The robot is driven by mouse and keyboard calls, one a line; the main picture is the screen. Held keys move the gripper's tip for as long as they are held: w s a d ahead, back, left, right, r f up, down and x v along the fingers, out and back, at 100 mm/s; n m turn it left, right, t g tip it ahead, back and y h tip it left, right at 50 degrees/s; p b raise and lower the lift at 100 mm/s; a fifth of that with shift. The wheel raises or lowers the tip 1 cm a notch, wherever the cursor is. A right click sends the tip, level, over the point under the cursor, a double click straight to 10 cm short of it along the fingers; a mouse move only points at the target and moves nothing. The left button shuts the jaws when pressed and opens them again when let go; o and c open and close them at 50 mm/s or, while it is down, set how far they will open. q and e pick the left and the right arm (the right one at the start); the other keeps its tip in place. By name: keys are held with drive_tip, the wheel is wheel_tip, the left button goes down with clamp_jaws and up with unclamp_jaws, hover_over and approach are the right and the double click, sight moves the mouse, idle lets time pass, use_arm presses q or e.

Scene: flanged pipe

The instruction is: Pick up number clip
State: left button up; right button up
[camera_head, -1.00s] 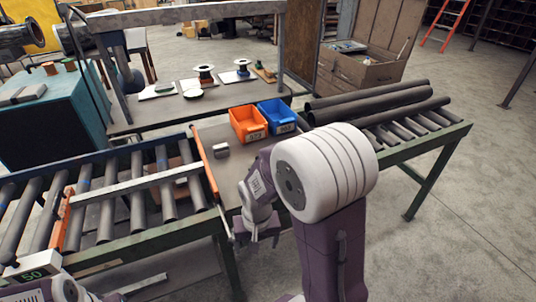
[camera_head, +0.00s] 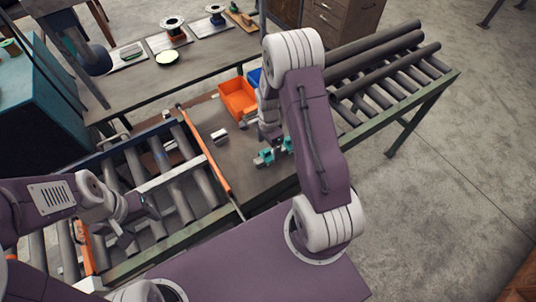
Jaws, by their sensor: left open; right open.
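A small grey-white block (camera_head: 219,136) lies on the dark table section between the rollers. It may be the number clip, but it is too small to tell and I can read no number on it. My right gripper (camera_head: 276,152) is open and empty above the same table section, to the right of the block and nearer to me. Its fingertips are teal. My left gripper (camera_head: 132,231) is open over the left rollers, well left of the block. Its fingers are small and partly unclear.
An orange bin (camera_head: 238,97) stands behind the block, with a blue bin (camera_head: 254,77) partly hidden by my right arm. An orange bar (camera_head: 204,150) edges the table section. Dark pipes (camera_head: 375,57) lie on the right rollers. A rear bench (camera_head: 190,60) holds flanged parts.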

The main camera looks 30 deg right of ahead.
sight(267, 150)
drive_tip(key=shift+w+d+f, duration=0.1)
drive_tip(key=shift+w+f, duration=0.5)
drive_tip(key=shift+w, duration=0.05)
wheel_tip(267, 150, down, 4)
drive_tip(key=shift+w+r+p, duration=0.15)
drive_tip(key=shift+p, duration=0.95)
drive_tip(key=shift+s+f, duration=0.2)
drive_tip(key=shift+f, duration=0.15)
use_arm(q)
drive_tip(key=shift+w+r, duration=0.3)
drive_tip(key=shift+r, duration=0.25)
drive_tip(key=shift+w+r, duration=0.25)
drive_tip(key=shift+r, duration=0.25)
use_arm(e)
drive_tip(key=shift+f, duration=0.15)
drive_tip(key=shift+w, duration=0.15)
drive_tip(key=shift+c, duration=0.6)
drive_tip(key=shift+w, duration=0.1)
drive_tip(key=c, duration=1.4)
use_arm(q)
drive_tip(key=shift+w+f, duration=0.1)
